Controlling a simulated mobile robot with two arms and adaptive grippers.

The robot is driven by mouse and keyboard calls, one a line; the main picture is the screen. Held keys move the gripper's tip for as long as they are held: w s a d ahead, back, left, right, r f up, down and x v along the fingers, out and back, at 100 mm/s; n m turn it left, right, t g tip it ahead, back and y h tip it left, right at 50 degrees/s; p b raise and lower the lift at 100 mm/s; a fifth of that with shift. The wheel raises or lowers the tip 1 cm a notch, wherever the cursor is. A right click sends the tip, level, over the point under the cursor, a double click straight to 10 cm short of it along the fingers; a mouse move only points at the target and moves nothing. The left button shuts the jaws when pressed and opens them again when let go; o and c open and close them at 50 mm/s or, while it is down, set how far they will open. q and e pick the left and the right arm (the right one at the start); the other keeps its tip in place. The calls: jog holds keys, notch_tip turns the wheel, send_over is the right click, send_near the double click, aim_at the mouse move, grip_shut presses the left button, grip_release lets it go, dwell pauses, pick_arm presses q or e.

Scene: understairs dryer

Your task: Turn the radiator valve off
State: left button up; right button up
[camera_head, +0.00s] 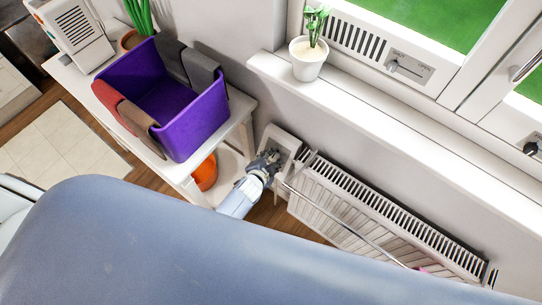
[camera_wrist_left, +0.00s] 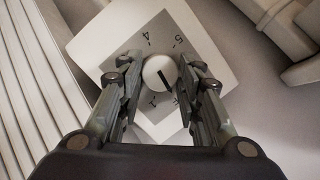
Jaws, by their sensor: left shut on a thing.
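The radiator valve knob (camera_wrist_left: 160,73) is a round white dial with a dark pointer line, set on a square plate (camera_wrist_left: 188,28) marked with numbers. The pointer slants down and to the right in the wrist view. My left gripper (camera_wrist_left: 160,80) is shut on the knob, with one finger on each side of it. In the head view my left gripper (camera_head: 268,160) is at the white valve housing (camera_head: 283,138), at the left end of the white radiator (camera_head: 350,205). The knob is hidden behind the gripper there. My right gripper is not in view.
A white side table (camera_head: 235,112) holding a purple bin (camera_head: 185,130) stands left of the valve. A potted plant (camera_head: 308,62) sits on the windowsill (camera_head: 400,115) above the radiator. A thin rod (camera_head: 345,222) crosses the radiator's front. An orange object (camera_head: 206,173) is below the table.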

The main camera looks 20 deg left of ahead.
pick_arm(q)
jog(key=shift+a+n+p, duration=0.1)
jog(key=shift+n+p, duration=0.4)
jog(key=shift+n, duration=0.2)
jog(key=o, duration=1.1)
jog(key=shift+c, duration=0.2)
jog(key=v, duration=1.2)
jog(key=shift+r, duration=0.15)
jog(key=shift+w+a, duration=0.1)
